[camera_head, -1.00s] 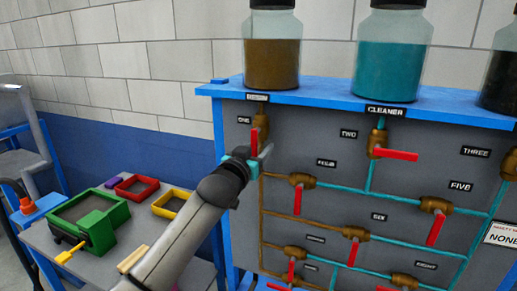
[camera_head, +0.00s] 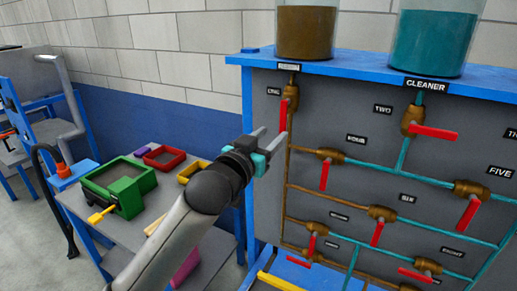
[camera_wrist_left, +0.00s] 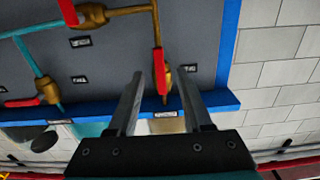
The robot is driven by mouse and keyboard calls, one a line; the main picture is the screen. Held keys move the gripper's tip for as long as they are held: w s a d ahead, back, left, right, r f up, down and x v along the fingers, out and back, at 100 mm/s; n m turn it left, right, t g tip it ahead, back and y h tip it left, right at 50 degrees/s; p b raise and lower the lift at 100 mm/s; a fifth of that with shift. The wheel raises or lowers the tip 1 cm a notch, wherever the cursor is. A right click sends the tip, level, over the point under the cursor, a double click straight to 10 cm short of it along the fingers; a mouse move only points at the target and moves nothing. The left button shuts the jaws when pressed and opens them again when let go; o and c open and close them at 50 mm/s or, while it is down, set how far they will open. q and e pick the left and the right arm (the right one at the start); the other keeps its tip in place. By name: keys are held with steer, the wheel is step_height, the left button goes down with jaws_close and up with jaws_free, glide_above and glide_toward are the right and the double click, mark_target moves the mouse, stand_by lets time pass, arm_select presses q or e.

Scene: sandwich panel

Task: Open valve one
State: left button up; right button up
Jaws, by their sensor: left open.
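Valve one (camera_head: 291,97) is a brown valve body with a red handle that hangs straight down, at the upper left of the grey panel beside the label ONE (camera_head: 274,91). My left gripper (camera_head: 268,139) is open and empty, just below and left of the red handle in the head view. In the left wrist view, which shows the panel upside down, the red handle (camera_wrist_left: 159,75) appears between the two open fingers (camera_wrist_left: 160,88). I cannot tell how far the fingertips are from it. My right gripper is not in view.
Other valves with red handles, such as valve two (camera_head: 412,121), sit along pipes on the panel. Jars of brown (camera_head: 306,32) and teal liquid (camera_head: 433,42) stand on the blue shelf (camera_head: 352,66). A side table at left holds a green box (camera_head: 127,199) and coloured trays.

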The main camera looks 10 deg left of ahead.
arm_select(q)
steer(key=v, duration=0.5)
steer(key=shift+f+b, duration=0.1)
steer(key=shift+b, duration=0.2)
steer(key=s+a+f+n+g+y+b, duration=0.1)
steer(key=a+f+g+y+b, duration=0.2)
steer(key=f, duration=1.8)
steer(key=s+a+f+n+g+y+b, duration=0.1)
steer(key=a+f+g+b, duration=0.3)
steer(key=f, duration=1.6)
steer(key=s+a+f+g+b, duration=0.1)
steer(key=s+f+b, duration=0.1)
steer(key=s+f, duration=0.35)
steer(key=s+a+f+g+y+b, duration=0.1)
steer(key=s+f, duration=0.2)
steer(key=f, duration=0.6)
steer(key=s+f+g+b, duration=0.1)
steer(key=s+f+b, duration=0.1)
steer(key=s+f, duration=0.4)
steer(key=s+f+g+b, duration=0.2)
steer(key=s+f, duration=0.8)
steer(key=s, duration=0.6)
steer(key=s+f+g+b, duration=0.3)
steer(key=s+f, duration=0.8)
steer(key=s, duration=0.5)
steer(key=shift+a+f+m+g+y, duration=0.2)
steer(key=shift+a+m+g+y, duration=0.1)
steer(key=shift+a+g, duration=0.25)
